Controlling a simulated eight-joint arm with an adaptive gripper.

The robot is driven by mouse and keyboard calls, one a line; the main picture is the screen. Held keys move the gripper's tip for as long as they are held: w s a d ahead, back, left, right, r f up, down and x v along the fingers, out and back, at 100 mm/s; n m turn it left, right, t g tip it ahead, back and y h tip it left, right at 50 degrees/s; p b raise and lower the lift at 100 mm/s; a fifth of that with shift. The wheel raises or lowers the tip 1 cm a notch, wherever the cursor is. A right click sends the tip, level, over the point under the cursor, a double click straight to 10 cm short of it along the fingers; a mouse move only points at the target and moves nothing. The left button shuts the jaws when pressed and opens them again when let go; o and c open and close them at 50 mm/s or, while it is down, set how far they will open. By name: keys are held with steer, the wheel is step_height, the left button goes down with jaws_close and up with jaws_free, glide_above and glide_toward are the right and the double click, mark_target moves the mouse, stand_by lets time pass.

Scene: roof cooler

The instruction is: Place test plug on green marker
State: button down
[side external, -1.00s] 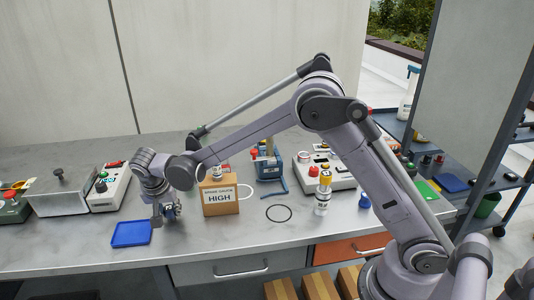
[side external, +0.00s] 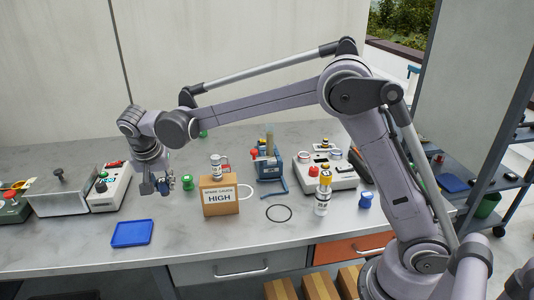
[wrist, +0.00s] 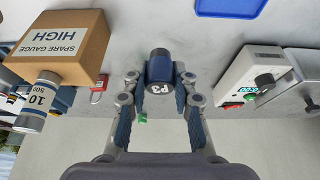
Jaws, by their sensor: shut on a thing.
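My gripper (wrist: 160,88) is shut on a dark blue plug marked P3 (wrist: 160,66), seen in the wrist view between the two fingers. In the side external view my gripper (side external: 160,186) is above the bench, behind the blue tray (side external: 132,233) and left of the box. The held plug is too small there to make out clearly. A green flat square, seen earlier on the right-hand shelf, is now hidden behind my arm. A green knob-like piece (side external: 187,183) stands on the bench just right of my gripper.
The box marked SPARE GAUGE HIGH (side external: 220,197) carries a white cylinder (side external: 216,167). A grey-white control box (side external: 110,187) stands close on the left. A yellow-topped bottle (side external: 323,193) and blue plug (side external: 365,200) stand right. A blue square (side external: 453,183) lies on the shelf.

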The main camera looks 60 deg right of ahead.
steer(key=w+d+r+m, duration=0.1)
steer(key=d+r, duration=0.2)
steer(key=d, duration=0.8)
steer(key=d+r+m, duration=0.1)
steer(key=d+r, duration=0.2)
steer(key=d, duration=0.8)
glide_above(187, 178)
steer(key=shift+h, duration=0.3)
step_height(187, 178, down, 7)
steer(key=shift+r, duration=0.1)
steer(key=shift+f, duration=2.05)
steer(key=shift+f, duration=0.1)
steer(key=c, duration=1.1)
jaws_free()
